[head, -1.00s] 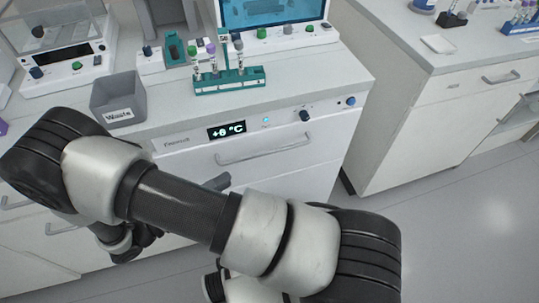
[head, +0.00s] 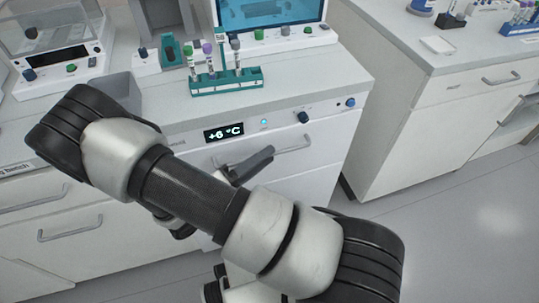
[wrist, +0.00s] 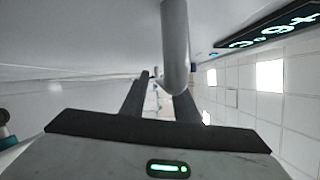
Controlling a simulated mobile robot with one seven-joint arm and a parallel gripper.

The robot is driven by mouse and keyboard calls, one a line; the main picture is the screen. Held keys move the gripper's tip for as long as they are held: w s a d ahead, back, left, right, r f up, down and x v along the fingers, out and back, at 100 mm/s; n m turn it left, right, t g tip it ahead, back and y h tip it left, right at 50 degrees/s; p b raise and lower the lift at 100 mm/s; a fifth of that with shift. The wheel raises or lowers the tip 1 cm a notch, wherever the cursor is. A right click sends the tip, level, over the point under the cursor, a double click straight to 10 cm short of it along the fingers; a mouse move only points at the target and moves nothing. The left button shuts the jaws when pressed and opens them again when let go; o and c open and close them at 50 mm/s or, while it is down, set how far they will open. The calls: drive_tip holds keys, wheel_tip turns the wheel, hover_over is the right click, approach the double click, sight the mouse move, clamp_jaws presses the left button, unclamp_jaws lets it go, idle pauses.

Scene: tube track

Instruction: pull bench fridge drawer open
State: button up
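The bench fridge drawer (head: 285,178) has a white front and looks closed flush under the bench top. Its grey bar handle (head: 292,143) runs across the front below a display (head: 224,134) reading +6 °C. The handle (wrist: 175,45) lies close to the fingers, overlapping the right one; contact cannot be told.
A teal tube rack (head: 227,82) with several capped tubes stands on the bench top above the drawer. Knobs (head: 303,117) sit right of the display. The floor (head: 450,215) at right is clear.

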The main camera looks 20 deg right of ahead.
drive_tip(key=shift+x, duration=1.05)
clamp_jaws()
